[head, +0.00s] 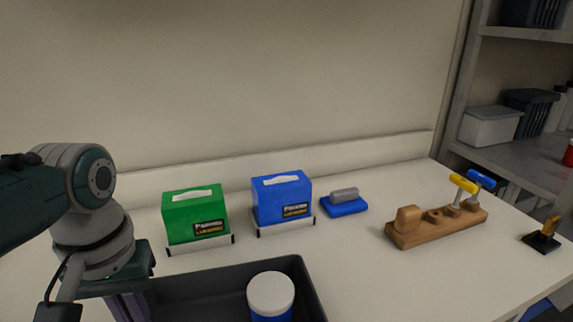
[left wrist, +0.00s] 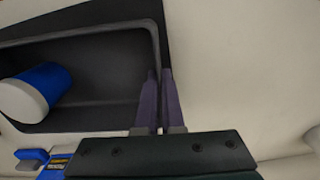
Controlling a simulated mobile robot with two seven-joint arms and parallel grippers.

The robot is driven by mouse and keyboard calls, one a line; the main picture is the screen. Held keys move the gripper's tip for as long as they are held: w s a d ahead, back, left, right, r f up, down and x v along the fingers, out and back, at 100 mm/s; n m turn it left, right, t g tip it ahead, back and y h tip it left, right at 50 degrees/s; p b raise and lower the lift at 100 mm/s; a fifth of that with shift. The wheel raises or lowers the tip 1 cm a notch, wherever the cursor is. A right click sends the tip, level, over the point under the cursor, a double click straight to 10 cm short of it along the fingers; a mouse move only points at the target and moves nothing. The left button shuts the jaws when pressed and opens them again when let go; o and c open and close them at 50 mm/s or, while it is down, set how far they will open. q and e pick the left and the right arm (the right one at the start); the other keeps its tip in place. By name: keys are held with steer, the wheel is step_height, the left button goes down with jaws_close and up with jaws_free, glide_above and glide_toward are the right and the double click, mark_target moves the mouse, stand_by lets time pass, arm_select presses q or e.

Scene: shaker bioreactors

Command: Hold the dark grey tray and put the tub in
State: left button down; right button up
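The dark grey tray (head: 212,284) lies at the bottom of the head view, cut off by the lower edge; it also shows in the left wrist view (left wrist: 108,62). The tub (head: 271,293), blue with a white lid, appears upright inside the tray, towards its right end in the head view. It also shows in the left wrist view (left wrist: 43,88); its base is not clearly seen. My left gripper (left wrist: 160,76) has its purple fingers close together on the tray's end wall, one on each side of the rim. My right gripper is out of view.
Behind the tray stand a green box (head: 194,213) and a blue box (head: 282,198) in low holders, with a blue block with a grey handle (head: 344,202). A wooden rack (head: 436,226) with tools and a black stamp-like item (head: 541,240) are farther right. Shelves (head: 520,140) stand beyond.

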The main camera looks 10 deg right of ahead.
arm_select(q)
steer(key=c, duration=1)
jaws_free()
steer(key=shift+o, duration=0.2)
steer(key=shift+r, duration=0.1)
